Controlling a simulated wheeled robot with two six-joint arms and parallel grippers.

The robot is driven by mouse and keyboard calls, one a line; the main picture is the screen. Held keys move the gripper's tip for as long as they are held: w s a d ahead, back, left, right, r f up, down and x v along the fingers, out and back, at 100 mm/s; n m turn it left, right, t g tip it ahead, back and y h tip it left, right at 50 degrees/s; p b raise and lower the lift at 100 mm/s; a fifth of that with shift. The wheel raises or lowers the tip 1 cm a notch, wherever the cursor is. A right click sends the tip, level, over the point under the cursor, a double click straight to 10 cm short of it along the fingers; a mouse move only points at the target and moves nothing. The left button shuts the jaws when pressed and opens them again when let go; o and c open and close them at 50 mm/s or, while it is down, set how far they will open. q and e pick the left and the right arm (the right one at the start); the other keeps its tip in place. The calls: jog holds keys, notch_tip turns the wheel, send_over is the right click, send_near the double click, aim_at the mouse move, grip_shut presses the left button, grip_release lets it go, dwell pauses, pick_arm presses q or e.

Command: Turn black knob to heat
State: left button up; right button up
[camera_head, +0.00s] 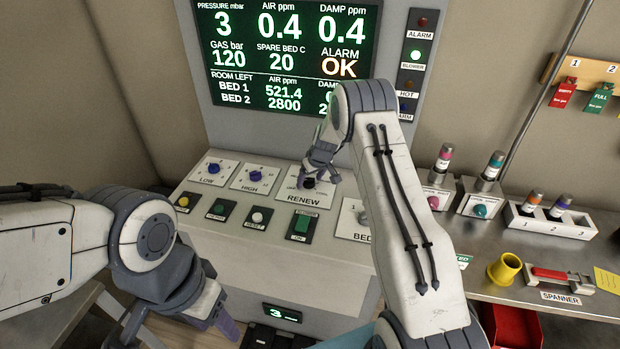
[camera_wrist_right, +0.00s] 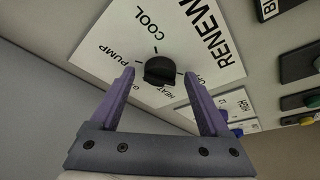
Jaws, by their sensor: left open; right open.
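The black knob (camera_wrist_right: 160,71) sits on a white RENEW plate (camera_wrist_right: 190,30) marked PUMP, COOL and HEAT, with another label partly hidden. In the head view the knob (camera_head: 309,182) is partly covered by my right gripper (camera_head: 318,172). In the right wrist view my right gripper (camera_wrist_right: 165,90) is open, its purple fingers on either side of the knob with gaps at both sides. I cannot tell exactly where its pointer stands. My left gripper (camera_head: 215,325) hangs low at the front left, away from the knob, and holds nothing that I can see.
Blue LOW (camera_head: 213,169) and HIGH (camera_head: 255,175) knobs are left of the RENEW plate. A row of buttons, including a green one (camera_head: 300,226), lies in front. A BED knob (camera_head: 362,217) is close on the right. The display (camera_head: 285,55) stands behind.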

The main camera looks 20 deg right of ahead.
grip_shut()
